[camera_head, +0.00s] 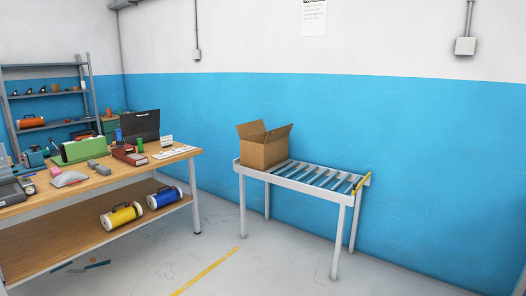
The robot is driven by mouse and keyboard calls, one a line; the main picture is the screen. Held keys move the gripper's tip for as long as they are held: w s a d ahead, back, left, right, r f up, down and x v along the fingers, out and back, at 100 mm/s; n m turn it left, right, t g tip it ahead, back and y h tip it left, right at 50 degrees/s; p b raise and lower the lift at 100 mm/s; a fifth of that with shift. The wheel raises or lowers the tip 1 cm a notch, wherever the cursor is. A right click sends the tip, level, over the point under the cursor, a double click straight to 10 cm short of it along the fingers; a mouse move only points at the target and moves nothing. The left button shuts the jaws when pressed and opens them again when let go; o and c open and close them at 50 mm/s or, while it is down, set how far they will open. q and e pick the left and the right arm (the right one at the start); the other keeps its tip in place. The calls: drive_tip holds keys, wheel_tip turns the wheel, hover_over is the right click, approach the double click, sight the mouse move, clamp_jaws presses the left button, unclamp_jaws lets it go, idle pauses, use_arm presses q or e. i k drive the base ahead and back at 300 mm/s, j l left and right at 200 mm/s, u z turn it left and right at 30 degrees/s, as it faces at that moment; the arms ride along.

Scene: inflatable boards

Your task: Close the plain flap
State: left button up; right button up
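An open cardboard box (264,152) stands upright on the left end of a grey roller conveyor table (305,182). Flaps stand up at its top: one at the left (251,129) and one at the right (279,132), leaning outward. From this distance I cannot tell which flap is plain. The inside of the box is mostly hidden by its front wall. Neither of my grippers shows in the head view.
A wooden workbench (187,151) with tools and cases stands at the left. Yellow (121,215) and blue (164,197) cylinders lie on its lower shelf. A metal shelf rack (46,66) is behind it. Floor (265,262) before the conveyor is clear, with a yellow line (205,272).

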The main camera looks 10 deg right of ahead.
sight(245, 130)
drive_tip(key=i+j+u, duration=0.25)
drive_tip(key=i, duration=0.5)
drive_tip(key=i+u, duration=0.25)
drive_tip(key=i, duration=0.45)
